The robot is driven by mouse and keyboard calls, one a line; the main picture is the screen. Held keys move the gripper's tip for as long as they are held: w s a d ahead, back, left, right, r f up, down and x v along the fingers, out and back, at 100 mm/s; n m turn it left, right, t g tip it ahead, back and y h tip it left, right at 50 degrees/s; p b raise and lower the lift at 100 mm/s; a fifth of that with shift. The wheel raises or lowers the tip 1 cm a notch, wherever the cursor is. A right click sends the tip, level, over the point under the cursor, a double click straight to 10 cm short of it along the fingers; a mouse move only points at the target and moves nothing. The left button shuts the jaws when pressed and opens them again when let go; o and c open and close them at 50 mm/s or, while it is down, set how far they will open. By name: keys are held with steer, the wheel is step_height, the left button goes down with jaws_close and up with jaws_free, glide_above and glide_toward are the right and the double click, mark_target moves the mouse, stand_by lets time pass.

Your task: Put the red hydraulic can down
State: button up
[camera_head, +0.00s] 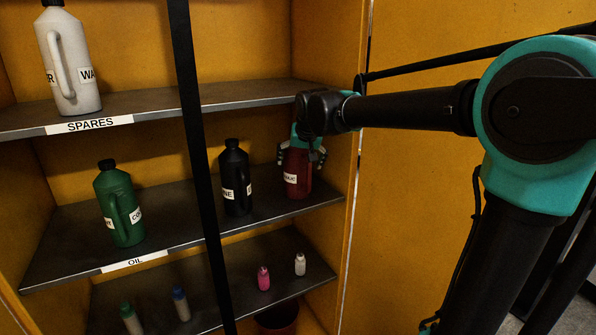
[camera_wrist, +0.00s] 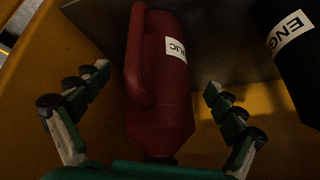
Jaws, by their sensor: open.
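The red hydraulic can (camera_head: 298,178) stands upright on the middle shelf labelled OIL (camera_head: 170,215), at its right end beside the cabinet side wall. My gripper (camera_head: 301,155) is around the upper part of the can, with its fingers spread on both sides. In the wrist view, the red can (camera_wrist: 160,90) lies between the open fingers of my gripper (camera_wrist: 155,115), with visible gaps on both sides. Its handle is on the left and its white label is partly seen. The can's top is mostly hidden by my gripper in the head view.
A black engine oil can (camera_head: 235,180) stands just left of the red can. A green can (camera_head: 119,205) is farther left. The upper shelf (camera_head: 200,98) holds a white can (camera_head: 70,60). Small bottles (camera_head: 264,278) stand on the lower shelf. A dark post (camera_head: 190,90) crosses in front.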

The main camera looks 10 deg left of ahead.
steer(key=v, duration=0.7)
steer(key=s+d+f+h, duration=0.1)
steer(key=s+d+f, duration=0.2)
steer(key=d+f, duration=0.5)
steer(key=s+d+f, duration=0.4)
steer(key=d+f, duration=0.3)
steer(key=f, duration=0.1)
steer(key=s+d+f+g, duration=0.1)
steer(key=s+d+f, duration=0.4)
steer(key=s+f, duration=0.2)
steer(key=s+d+f+m+h, duration=0.1)
steer(key=s+d+f, duration=0.4)
steer(key=s+f, duration=0.3)
steer(key=shift+s+d+f+g, duration=0.2)
steer(key=shift+s+d+g, duration=0.2)
steer(key=shift+s, duration=0.1)
steer(key=shift+c, duration=0.2)
